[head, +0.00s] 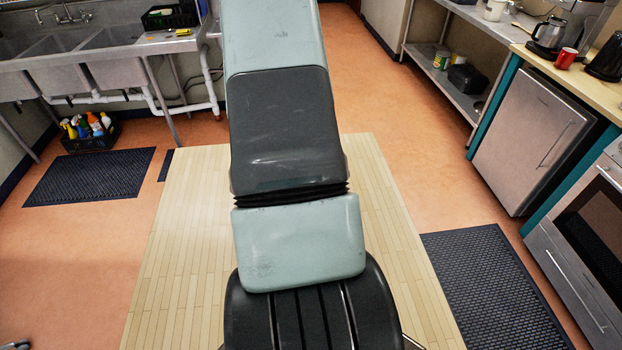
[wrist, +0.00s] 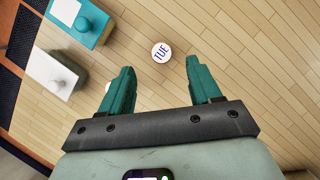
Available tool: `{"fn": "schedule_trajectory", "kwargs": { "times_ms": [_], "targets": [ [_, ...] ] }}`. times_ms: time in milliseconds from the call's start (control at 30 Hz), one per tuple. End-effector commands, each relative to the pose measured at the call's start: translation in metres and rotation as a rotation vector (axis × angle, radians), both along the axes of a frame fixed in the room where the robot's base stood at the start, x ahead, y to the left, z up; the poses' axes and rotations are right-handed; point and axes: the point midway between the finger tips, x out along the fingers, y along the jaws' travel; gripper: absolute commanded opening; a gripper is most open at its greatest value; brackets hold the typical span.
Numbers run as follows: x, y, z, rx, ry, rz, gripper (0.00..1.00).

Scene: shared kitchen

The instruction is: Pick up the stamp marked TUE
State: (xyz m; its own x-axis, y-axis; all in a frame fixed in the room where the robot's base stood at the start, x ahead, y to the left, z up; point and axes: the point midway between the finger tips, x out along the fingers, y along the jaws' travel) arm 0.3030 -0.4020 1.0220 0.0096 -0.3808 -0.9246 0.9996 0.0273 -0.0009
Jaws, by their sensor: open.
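In the head view my arm fills the middle, and neither the stamp nor the fingers can be seen.
The wooden surface (head: 180,240) looks bare on both sides of my arm.

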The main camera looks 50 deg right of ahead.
Motion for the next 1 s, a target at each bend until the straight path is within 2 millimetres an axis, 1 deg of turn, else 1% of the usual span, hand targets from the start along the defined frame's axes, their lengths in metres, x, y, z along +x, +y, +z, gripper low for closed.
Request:
{"fn": "schedule_trajectory", "kwargs": {
  "times_ms": [33, 100, 200, 367, 467, 567, 600, 667, 800, 967, 1000],
  "targets": [
    [-0.001, -0.002, -0.01, 0.002, 0.005, 0.0, 0.63],
    [-0.001, -0.007, -0.019, 0.001, 0.003, 0.0, 0.63],
    [0.0, -0.011, -0.029, 0.0, 0.001, -0.002, 0.63],
    [-0.001, -0.014, -0.038, 0.0, 0.0, -0.004, 0.63],
    [-0.001, -0.016, -0.05, 0.002, 0.0, -0.004, 0.63],
    [-0.003, -0.019, -0.067, 0.002, 0.001, -0.007, 0.63],
    [-0.002, -0.022, -0.072, 0.0, 0.0, -0.005, 0.63],
    [-0.002, -0.025, -0.077, 0.0, 0.0, -0.006, 0.63],
    [-0.001, -0.027, -0.083, -0.002, -0.002, -0.005, 0.63],
    [-0.001, -0.027, -0.082, -0.002, -0.002, -0.005, 0.63],
    [-0.001, -0.027, -0.082, -0.002, -0.001, -0.005, 0.6]
  ]
}}
